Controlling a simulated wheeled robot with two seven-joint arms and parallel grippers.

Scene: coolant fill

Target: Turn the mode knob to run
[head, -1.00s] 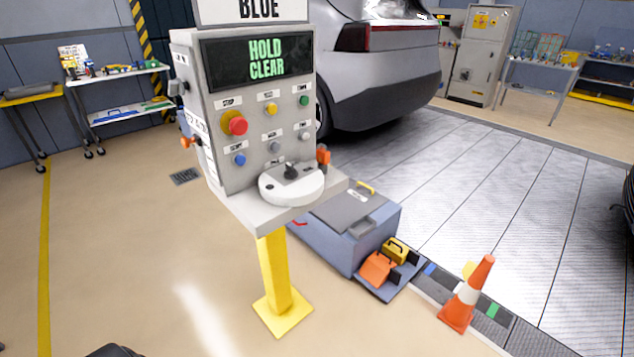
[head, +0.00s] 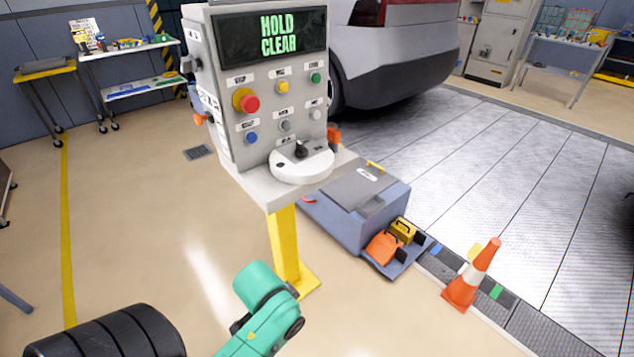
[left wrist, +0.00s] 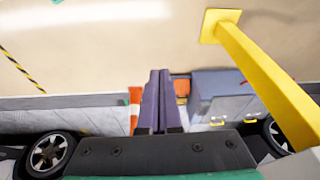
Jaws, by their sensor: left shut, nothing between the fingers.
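A grey control panel (head: 250,160) stands on a yellow post, and its screen (head: 271,37) reads HOLD CLEAR in green. A black knob (head: 302,148) sits on a round white plate (head: 302,170) on the panel's shelf. The small labels are too blurred to read, so I cannot tell which control is marked as mode or where run lies. My left gripper (left wrist: 157,75) is shut and empty in the left wrist view, with the yellow post (left wrist: 262,75) to its right. It touches nothing I can see. My right gripper is not in view.
A red button (head: 249,103) and several small buttons are on the panel face. A blue-grey chest (head: 350,225), an orange and white cone (head: 474,275) and a silver car (head: 400,60) stand to the right. A black tyre (head: 110,335) is front left.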

